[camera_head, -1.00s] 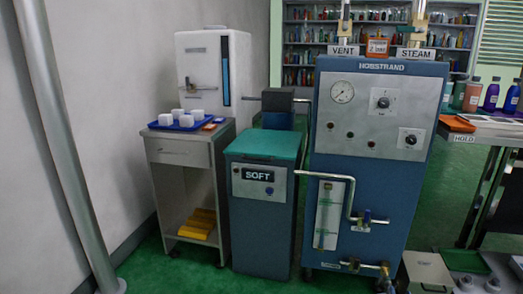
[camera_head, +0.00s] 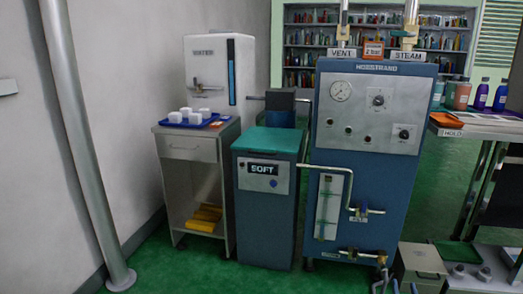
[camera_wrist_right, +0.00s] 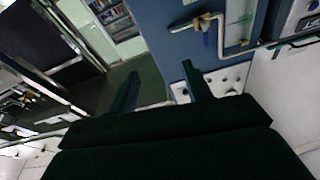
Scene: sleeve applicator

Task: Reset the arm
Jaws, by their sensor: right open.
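My right gripper (camera_wrist_right: 160,88) shows in the right wrist view as two dark fingers standing apart, with nothing between them. Its dark body fills the bottom of that view. Beyond the fingers are green floor, the blue machine and a pale box with dark knobs. In the head view a black shape stands at the right edge; I cannot tell whether it is part of my right arm. My left gripper is not in view.
The blue Hobstrand machine (camera_head: 370,185) stands in the middle, with the SOFT unit (camera_head: 265,215) left of it. A side cabinet (camera_head: 190,147) bears a blue tray (camera_head: 210,121) with white cups. A table (camera_head: 475,131) with bottles is at right. Green floor lies in front.

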